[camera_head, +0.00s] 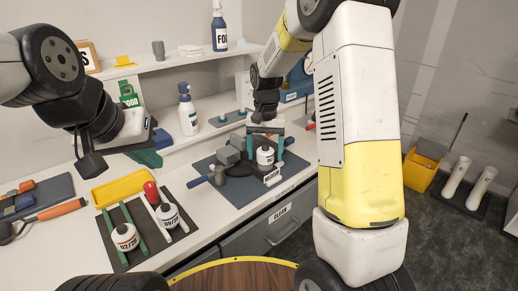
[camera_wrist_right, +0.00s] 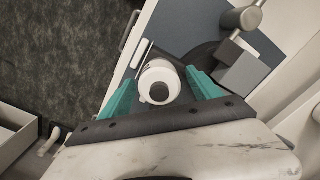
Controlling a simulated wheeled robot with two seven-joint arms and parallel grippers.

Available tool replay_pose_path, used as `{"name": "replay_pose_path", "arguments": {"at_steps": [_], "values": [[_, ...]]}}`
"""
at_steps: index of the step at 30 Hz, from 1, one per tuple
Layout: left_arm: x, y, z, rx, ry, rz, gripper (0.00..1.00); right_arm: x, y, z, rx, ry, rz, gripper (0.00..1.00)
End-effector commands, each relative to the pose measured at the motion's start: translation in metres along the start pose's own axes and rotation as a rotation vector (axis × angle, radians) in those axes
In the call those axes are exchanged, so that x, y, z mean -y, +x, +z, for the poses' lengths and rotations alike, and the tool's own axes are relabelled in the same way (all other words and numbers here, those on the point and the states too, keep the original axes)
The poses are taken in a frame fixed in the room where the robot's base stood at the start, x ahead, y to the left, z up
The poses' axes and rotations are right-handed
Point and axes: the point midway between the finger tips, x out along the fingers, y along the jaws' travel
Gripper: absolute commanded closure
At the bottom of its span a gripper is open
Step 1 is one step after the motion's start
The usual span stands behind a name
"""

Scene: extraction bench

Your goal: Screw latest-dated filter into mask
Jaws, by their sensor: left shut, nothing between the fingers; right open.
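A white filter with a dark centre (camera_head: 265,156) is at the right side of the dark mask (camera_head: 238,168) on a blue-grey mat. I cannot tell if it is screwed in. My right gripper (camera_head: 266,146) is open above it, its teal fingers on either side; the right wrist view shows the filter (camera_wrist_right: 158,84) between the fingers, with a gap on the left. Two more white filters, one labelled about 02/20 (camera_head: 125,238) and one about 09/20 (camera_head: 168,216), stand on a dark mat at the left; the label ends are unreadable. My left gripper (camera_head: 150,159) is shut and empty above the bench.
A grey block and rod clamp (camera_head: 217,172) stands beside the mask. A small white tag (camera_head: 272,176) is at the mat's edge.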

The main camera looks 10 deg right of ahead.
Motion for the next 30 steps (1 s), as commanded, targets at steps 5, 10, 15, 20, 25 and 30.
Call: {"name": "replay_pose_path", "arguments": {"at_steps": [5,10,15,20,25,30], "values": [[0.0,0.0,0.0,0.0,0.0,0.0,1.0,-0.0007,0.0,-0.0004,0.0,-0.169,-0.001,0.27],[0.0,0.0,0.0,0.0,0.0,0.0,1.0,-0.0007,-0.0001,-0.0004,0.0,-0.469,-0.001,0.27],[0.0,0.0,0.0,0.0,0.0,0.0,1.0,-0.0006,-0.0001,-0.0003,0.0,-0.766,-0.001,0.27],[0.0,0.0,0.0,0.0,0.0,0.0,1.0,-0.0008,0.0,-0.0004,0.0,-1.044,-0.001,0.27],[0.0,0.0,0.0,0.0,0.0,0.0,1.0,-0.0005,0.0001,-0.0004,0.0,-1.338,0.0,0.27],[0.0,0.0,0.0,0.0,0.0,0.0,1.0,-0.0007,0.0001,-0.0006,-0.001,-1.633,0.0,0.27]]}}
